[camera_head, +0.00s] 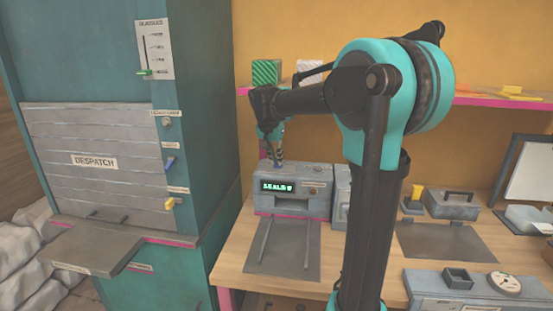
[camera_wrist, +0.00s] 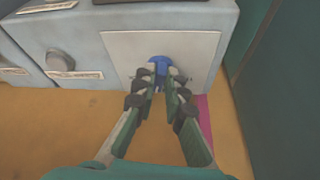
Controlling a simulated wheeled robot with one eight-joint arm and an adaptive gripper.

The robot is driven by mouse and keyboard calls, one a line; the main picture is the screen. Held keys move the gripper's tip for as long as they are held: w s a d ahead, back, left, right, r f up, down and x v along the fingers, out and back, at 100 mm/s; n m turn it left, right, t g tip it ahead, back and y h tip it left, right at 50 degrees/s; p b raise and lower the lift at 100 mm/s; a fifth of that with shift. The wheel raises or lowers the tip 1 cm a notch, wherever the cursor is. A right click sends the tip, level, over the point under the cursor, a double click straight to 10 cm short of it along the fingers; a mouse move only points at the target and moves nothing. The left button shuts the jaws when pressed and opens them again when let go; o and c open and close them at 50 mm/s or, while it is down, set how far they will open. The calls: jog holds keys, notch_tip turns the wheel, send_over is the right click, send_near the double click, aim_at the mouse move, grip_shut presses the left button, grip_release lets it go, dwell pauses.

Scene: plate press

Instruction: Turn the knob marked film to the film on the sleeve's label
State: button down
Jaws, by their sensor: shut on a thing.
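My gripper (camera_wrist: 164,78) is shut on a blue knob (camera_wrist: 158,62) on a pale panel of a grey machine in the wrist view. The fingers are on either side of the knob and hide much of it; I cannot see its pointer or marking. A grey knob (camera_wrist: 60,60) with a label strip sits to the left on the machine. The labels are too small to read. In the head view my gripper (camera_head: 277,158) reaches down to the top of the grey press (camera_head: 292,205), which has a small green-lettered display. I cannot identify a sleeve or its label.
A teal cabinet with a shutter marked DESPATCH (camera_head: 70,150) stands at the left, with several small controls and a green slider (camera_head: 145,72). A grey plate (camera_head: 285,255) lies before the press. A grey box (camera_head: 452,203) and a dial (camera_head: 506,283) are at the right.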

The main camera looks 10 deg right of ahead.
jog(key=c, duration=1.6)
grip_release()
jog(key=shift+v, duration=3.75)
